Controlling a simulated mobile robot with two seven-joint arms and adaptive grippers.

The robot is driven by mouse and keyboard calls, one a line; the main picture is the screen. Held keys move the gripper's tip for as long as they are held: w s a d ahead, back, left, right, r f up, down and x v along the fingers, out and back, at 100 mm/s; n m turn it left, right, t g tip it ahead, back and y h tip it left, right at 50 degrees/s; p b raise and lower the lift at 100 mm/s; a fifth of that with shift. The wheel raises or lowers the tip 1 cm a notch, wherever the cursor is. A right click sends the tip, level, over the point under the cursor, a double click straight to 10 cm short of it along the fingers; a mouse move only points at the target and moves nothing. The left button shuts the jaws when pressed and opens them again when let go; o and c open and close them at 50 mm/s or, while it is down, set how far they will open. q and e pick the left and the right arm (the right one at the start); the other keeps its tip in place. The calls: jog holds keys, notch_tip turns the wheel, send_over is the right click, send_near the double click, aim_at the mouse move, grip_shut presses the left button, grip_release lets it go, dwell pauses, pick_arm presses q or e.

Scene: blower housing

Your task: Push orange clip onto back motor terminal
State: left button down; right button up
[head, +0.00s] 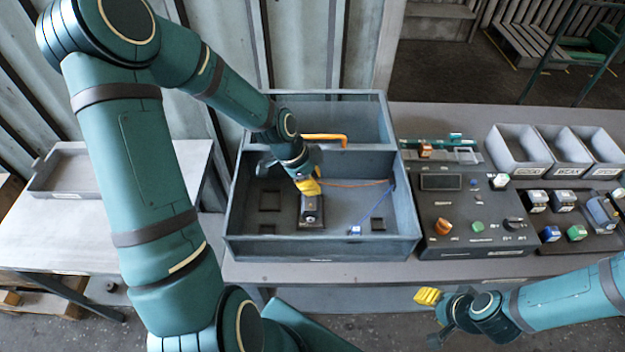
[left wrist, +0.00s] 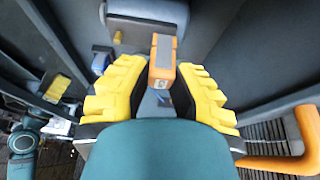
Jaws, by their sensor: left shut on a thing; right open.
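My left gripper (head: 308,187) is inside the grey housing (head: 240,215), just above and behind the dark motor (head: 311,212). In the left wrist view its yellow fingers (left wrist: 160,85) are shut on the orange clip (left wrist: 163,58), which has a grey strip on top. The clip points toward the grey motor body (left wrist: 145,10). Whether it touches a terminal I cannot tell; the terminals are not clear. An orange wire (head: 355,184) runs right from the gripper to the housing wall. A blue clip (head: 354,230) lies right of the motor. My right gripper (head: 428,296) is open and empty before the bench.
An orange pipe (head: 325,138) sits at the housing's divider, close to my left gripper; it also shows in the left wrist view (left wrist: 280,160). A control panel (head: 470,215) stands right of the housing, with grey bins (head: 520,150) beyond. Housing walls surround my left gripper.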

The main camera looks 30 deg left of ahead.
pick_arm(q)
jog(key=shift+f, duration=0.2)
jog(key=c, duration=0.8)
grip_release()
jog(key=shift+c, duration=0.2)
jog(key=v, duration=1.2)
jog(key=shift+d, duration=0.1)
